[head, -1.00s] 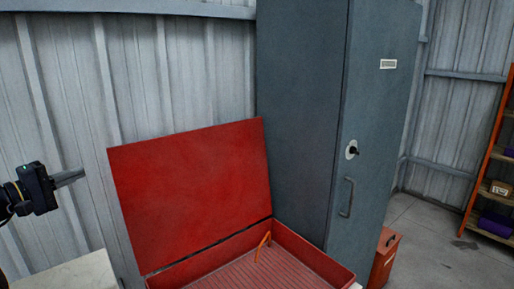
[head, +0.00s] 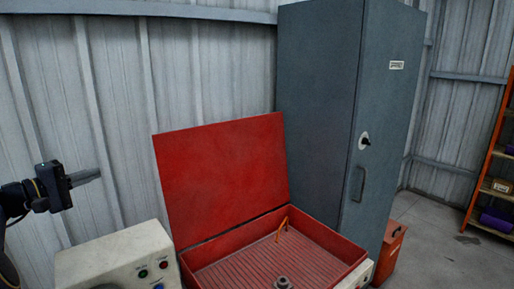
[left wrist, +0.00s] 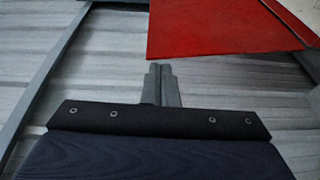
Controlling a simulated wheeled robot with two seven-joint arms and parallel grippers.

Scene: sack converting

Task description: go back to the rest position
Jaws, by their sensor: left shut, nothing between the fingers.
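My left gripper (head: 86,177) comes in from the left in the head view, held in the air in front of the corrugated wall. Its fingers are together with nothing between them, and point right toward the raised red lid. In the left wrist view the shut fingers (left wrist: 162,84) show against the wall, with the red lid (left wrist: 225,28) beyond them at the upper right. The gripper is apart from the lid. My right gripper is in neither view.
A red box (head: 245,258) with its lid (head: 222,175) up holds an orange hooked piece (head: 282,229) and a grey metal part (head: 283,283). A pale control box (head: 115,258) with buttons stands left. A tall grey cabinet (head: 320,110), red canister (head: 390,250) and orange shelf (head: 492,165) are at right.

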